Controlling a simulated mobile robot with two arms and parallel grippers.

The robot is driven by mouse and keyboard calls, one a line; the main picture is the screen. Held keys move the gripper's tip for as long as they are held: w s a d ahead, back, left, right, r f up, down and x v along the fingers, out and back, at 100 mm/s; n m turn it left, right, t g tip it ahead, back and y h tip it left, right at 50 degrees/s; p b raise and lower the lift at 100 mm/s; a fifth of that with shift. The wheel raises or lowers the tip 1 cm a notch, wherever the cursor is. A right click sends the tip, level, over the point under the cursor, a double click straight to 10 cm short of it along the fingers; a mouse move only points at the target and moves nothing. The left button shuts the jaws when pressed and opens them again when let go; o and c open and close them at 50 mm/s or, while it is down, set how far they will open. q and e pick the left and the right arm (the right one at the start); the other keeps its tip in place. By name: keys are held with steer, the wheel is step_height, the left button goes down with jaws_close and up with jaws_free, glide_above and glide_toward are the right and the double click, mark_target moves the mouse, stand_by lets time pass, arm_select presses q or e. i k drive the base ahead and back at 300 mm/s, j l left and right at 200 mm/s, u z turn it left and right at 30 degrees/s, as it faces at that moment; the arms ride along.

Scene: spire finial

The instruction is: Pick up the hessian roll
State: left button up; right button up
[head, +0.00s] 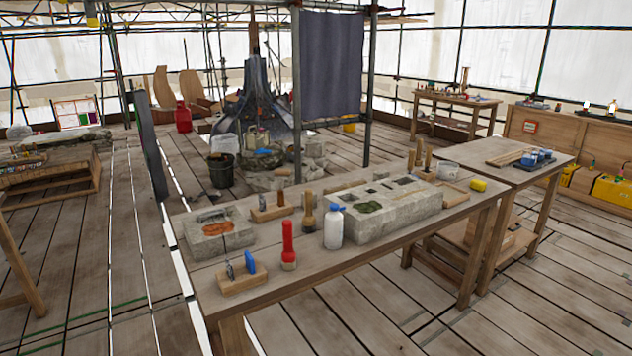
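I cannot make out a hessian roll for certain anywhere in the head view. A pale rounded bundle (18,131) lies at the far left, but it is too small to tell what it is. Neither of my grippers is in view.
A long wooden workbench (330,268) in front holds stone blocks (385,208), a white bottle (334,228), a red-handled tool (288,243) and a yellow sponge (478,185). A second table (535,175) adjoins it at right. A dark bucket (220,170) stands behind. Plank floor (95,250) is open at left.

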mark_target(344, 186)
steer(key=i+j+u, duration=0.65)
steer(key=j+u, duration=0.15)
steer(key=i+j+u, duration=0.25)
steer(key=i+u, duration=0.15)
steer(key=i+j, duration=0.15)
steer(key=i, duration=0.6)
steer(key=i+j+u, duration=0.15)
steer(key=i, duration=0.65)
steer(key=i+l+z, duration=0.1)
steer(key=i+z, duration=0.15)
steer(key=i, duration=0.2)
steer(key=i+z, duration=0.3)
steer(key=i, duration=0.2)
steer(key=i+z, duration=0.25)
steer(key=i, duration=0.2)
steer(key=i+j+z, duration=0.25)
steer(key=i, duration=0.2)
steer(key=i+j+z, duration=0.3)
steer(key=i, duration=0.15)
steer(key=i+l+z, duration=0.15)
steer(key=z, duration=0.25)
steer(key=i+z, duration=0.6)
steer(key=z, duration=0.25)
steer(key=i+j+z, duration=0.1)
steer(key=i+z, duration=0.15)
steer(key=z, duration=0.2)
steer(key=i+j+z, duration=0.2)
steer(key=z, duration=0.2)
steer(key=i+j+z, duration=0.2)
steer(key=z, duration=0.2)
